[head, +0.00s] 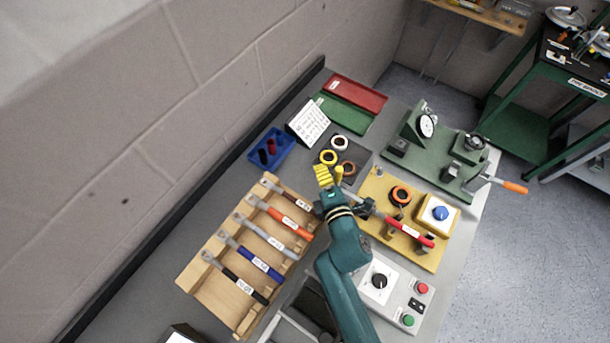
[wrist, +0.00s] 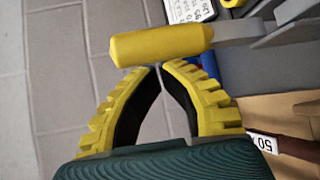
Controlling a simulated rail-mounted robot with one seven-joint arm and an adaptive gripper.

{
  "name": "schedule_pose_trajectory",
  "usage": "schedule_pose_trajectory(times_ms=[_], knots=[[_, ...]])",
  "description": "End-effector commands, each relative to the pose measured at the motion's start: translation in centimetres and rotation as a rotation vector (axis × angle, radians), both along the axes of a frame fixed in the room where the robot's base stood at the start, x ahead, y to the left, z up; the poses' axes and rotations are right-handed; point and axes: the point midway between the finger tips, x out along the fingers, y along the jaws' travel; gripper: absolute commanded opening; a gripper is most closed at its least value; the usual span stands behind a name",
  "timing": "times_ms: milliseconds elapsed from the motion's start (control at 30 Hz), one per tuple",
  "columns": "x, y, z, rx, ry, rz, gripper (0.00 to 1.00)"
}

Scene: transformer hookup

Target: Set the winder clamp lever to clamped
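A yellow cylindrical grip (wrist: 160,45) on a grey arm (wrist: 235,28), seemingly the clamp lever, lies across the picture just ahead of my fingertips in the wrist view. The lever's pivot is hidden by my arm in the head view. The yellow base plate (head: 380,187) lies to the right.
A wooden rack (head: 215,285) with several labelled wrenches is at left. The red-handled tool (head: 410,231) lies over the yellow base. A control box (head: 379,281) is in front, a green gauge fixture (head: 440,160) at right. A blue tray (head: 271,150) is at back left.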

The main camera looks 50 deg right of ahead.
Motion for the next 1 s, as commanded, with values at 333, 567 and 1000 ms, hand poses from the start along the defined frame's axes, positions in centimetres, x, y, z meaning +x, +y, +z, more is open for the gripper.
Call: schedule_pose_trajectory(times_ms=[333, 567, 1000], knots=[[-1.8, 0.0, 0.9, 0.004, -0.056, -0.005, 0.0], [-2.5, 0.1, 1.0, 0.003, -0.054, -0.004, 0.0], [-2.8, 0.1, 1.0, 0.003, -0.052, -0.006, 0.0]])
